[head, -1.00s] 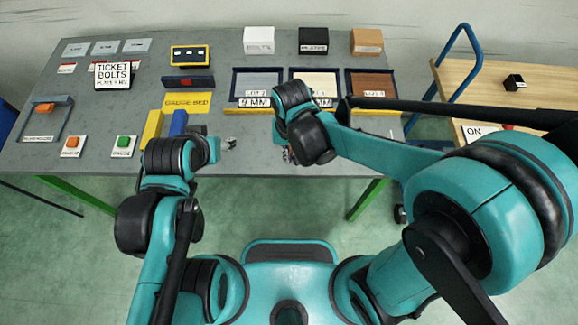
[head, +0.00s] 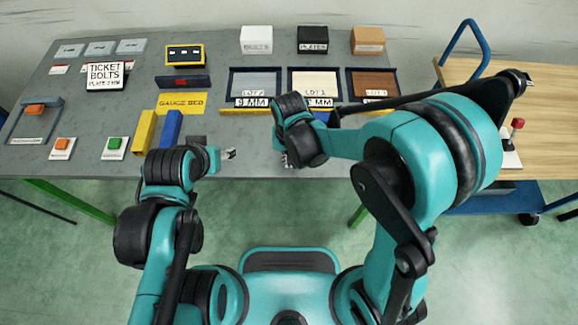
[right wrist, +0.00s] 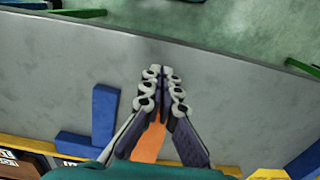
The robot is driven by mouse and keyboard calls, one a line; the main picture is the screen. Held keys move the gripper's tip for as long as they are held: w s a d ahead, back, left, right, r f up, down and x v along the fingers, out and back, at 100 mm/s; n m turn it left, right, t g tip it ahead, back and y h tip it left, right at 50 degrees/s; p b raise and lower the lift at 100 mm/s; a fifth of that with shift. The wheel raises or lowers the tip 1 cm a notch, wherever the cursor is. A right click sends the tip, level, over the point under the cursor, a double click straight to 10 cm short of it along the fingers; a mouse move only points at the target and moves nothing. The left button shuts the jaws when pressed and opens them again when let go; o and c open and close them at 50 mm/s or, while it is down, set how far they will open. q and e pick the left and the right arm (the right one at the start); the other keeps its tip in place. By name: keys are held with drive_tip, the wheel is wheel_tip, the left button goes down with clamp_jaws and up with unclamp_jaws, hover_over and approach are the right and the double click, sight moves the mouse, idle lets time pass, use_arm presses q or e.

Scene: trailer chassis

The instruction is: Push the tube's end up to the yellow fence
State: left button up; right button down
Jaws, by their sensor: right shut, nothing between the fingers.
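My right gripper (head: 288,160) is low over the table's front part, mostly hidden behind its own wrist in the head view. In the right wrist view its fingers (right wrist: 163,75) are closed together and empty. An orange piece (right wrist: 150,143) shows behind the fingers; I cannot tell whether it is the tube. A yellow bar (head: 145,132) stands beside a blue bar (head: 171,130) near the gauge bed. A long yellow strip (head: 245,112) runs before the trays; I cannot tell which is the fence. My left gripper (head: 230,154) is over the table, its fingers too small to read.
A blue L-shaped piece (right wrist: 98,125) lies near the right gripper. Three trays stand behind the strip, with a white, a black and a brown box (head: 367,40) further back. Orange and green buttons (head: 115,143) are at left. A wooden-topped trolley (head: 560,140) stands at right.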

drive_tip(key=shift+w, duration=0.1)
drive_tip(key=shift+w, duration=1.35)
use_arm(q)
drive_tip(key=shift+s, duration=0.1)
drive_tip(key=shift+f, duration=0.1)
